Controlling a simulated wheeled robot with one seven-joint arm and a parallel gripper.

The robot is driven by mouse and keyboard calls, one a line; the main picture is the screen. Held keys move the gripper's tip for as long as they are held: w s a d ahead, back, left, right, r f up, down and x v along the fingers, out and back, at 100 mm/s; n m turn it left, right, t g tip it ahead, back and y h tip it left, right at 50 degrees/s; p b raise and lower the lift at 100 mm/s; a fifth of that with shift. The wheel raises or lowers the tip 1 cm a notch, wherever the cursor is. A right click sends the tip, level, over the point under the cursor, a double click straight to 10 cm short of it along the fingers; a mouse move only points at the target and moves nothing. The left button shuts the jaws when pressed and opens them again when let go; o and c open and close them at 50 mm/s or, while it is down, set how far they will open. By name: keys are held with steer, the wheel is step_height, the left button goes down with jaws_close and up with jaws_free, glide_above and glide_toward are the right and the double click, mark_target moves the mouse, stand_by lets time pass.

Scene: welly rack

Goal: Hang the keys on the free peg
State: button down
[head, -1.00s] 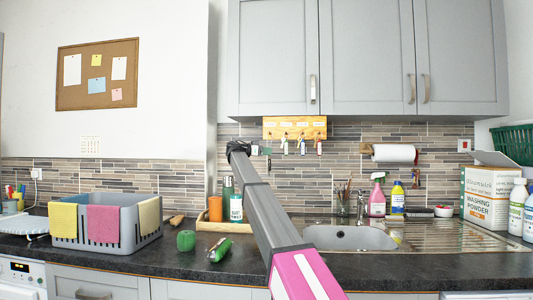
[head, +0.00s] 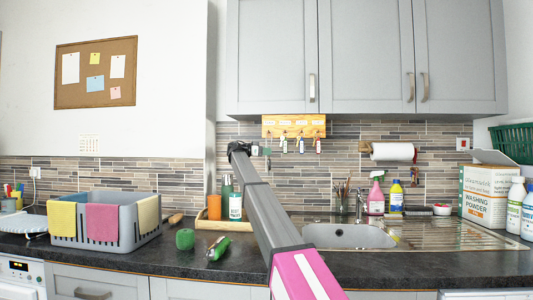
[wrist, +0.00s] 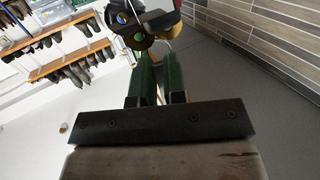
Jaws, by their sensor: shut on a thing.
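The wooden key rack (head: 293,126) is on the tiled wall below the grey cupboard. Several bunches of keys (head: 301,144) hang from it; a free peg is too small to make out. My gripper (head: 266,151) is at the end of my arm, just below and left of the rack. In the wrist view its green fingers (wrist: 160,80) are close together. They are shut on the keys (wrist: 131,22), which show as dark and coloured round pieces beyond the fingertips. In the head view the held keys look like a small dark shape below the fingers.
The cupboard (head: 364,55) overhangs the rack. A paper towel roll (head: 393,152) is on the wall to the right. Bottles, a sink (head: 350,236) and a grey basket with cloths (head: 137,237) are on the worktop below. The wall between rack and worktop is mostly clear.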

stand_by(0.3)
steer(key=c, duration=1.1)
jaws_free()
